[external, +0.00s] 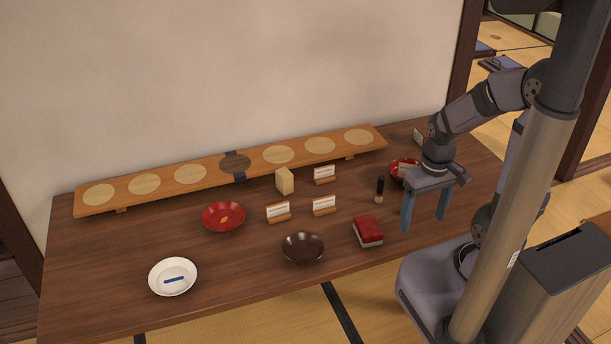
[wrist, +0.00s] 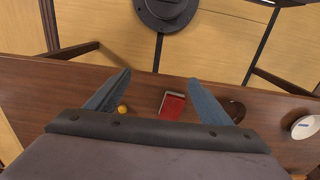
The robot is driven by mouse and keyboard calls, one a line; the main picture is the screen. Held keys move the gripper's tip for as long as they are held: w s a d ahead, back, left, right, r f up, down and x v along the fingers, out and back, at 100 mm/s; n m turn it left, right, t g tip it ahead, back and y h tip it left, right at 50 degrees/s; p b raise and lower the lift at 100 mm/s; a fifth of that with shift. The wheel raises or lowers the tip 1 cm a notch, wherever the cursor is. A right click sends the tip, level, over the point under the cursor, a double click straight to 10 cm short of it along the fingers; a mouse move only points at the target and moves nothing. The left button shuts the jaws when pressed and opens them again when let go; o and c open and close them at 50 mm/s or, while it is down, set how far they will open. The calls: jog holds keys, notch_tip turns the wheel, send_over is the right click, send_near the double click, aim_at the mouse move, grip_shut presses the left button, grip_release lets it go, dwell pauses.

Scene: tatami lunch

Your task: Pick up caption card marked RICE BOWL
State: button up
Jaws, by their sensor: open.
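Several small white caption cards in wooden stands are on the table. In the external view, one (external: 278,212) stands right of the red bowl, one (external: 324,206) behind the dark bowl, and one (external: 325,175) near the long board. The print is too small to read, so I cannot tell which says RICE BOWL. My gripper (external: 424,223) is open and empty, pointing down above the table's right part. No card is clearly visible in the wrist view, where both fingers (wrist: 158,78) show apart.
A red bowl (external: 223,216), dark bowl (external: 303,248), white plate (external: 173,277), red-topped box (external: 368,232), dark bottle (external: 379,189) and pale block (external: 285,181) stand on the table. A long board (external: 215,175) with round spots runs along the back.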

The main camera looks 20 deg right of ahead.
jog(key=shift+o, duration=0.5)
jog(key=shift+w, duration=0.1)
jog(key=t+b, duration=0.6)
jog(key=t, duration=0.6)
send_near(325, 168)
jog(key=shift+w+f, duration=0.2)
jog(key=shift+f, duration=0.3)
jog(key=shift+w+f, duration=0.25)
jog(key=shift+f, duration=0.25)
jog(key=shift+w+a+t, duration=0.25)
jog(key=shift+w+t, duration=0.45)
jog(key=shift+t, duration=0.1)
jog(key=shift+w, duration=0.1)
jog(key=shift+x, duration=0.9)
jog(key=shift+w, duration=0.1)
jog(key=shift+d+f+p+x, duration=0.1)
jog(key=shift+p+x, duration=0.35)
jog(key=shift+x, duration=0.8)
jog(key=shift+d+f+p+x, duration=0.1)
jog(key=shift+p+x, duration=0.35)
jog(key=shift+x, duration=0.8)
